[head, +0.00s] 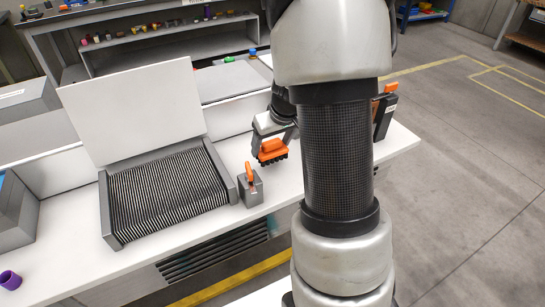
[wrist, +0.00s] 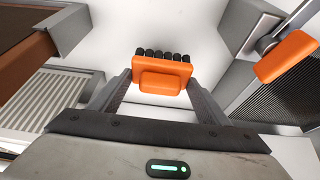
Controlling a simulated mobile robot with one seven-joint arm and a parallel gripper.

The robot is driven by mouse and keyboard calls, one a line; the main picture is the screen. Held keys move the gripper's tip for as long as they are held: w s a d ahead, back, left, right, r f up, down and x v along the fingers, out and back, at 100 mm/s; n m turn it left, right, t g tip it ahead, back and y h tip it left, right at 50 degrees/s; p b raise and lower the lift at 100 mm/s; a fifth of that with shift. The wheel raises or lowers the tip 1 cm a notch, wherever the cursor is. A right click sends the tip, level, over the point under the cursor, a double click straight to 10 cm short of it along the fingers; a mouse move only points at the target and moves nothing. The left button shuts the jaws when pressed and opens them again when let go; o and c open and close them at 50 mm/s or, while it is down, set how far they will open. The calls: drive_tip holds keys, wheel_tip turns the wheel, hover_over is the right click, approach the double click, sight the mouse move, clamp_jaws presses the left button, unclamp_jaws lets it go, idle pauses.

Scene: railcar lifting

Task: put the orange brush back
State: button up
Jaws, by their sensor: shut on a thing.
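My gripper (head: 272,138) is shut on the orange brush (head: 272,152) and holds it over the white bench, right of the grey block with an orange handle. The brush has an orange back and a row of black bristle tufts, which point down in the head view. In the wrist view the brush (wrist: 162,72) sits between the two fingers, with its bristles at the far side. Its height over the bench is hard to tell. My arm hides part of the bench behind it.
A grey block with an orange handle (head: 250,188) stands beside a ribbed, open-lidded grey box (head: 104,218). A dark holder (head: 381,118) with an orange top stands partly behind my arm. A purple cup (head: 10,280) is at far left. The bench (head: 400,139) is clear at right.

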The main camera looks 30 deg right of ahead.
sight(273, 150)
drive_tip(key=shift+f+b, duration=0.55)
drive_tip(key=shift+f, duration=1.25)
drive_tip(key=shift+f, duration=0.1)
drive_tip(key=shift+f+b, duration=0.1)
drive_tip(key=shift+b, duration=0.2)
drive_tip(key=o, duration=1)
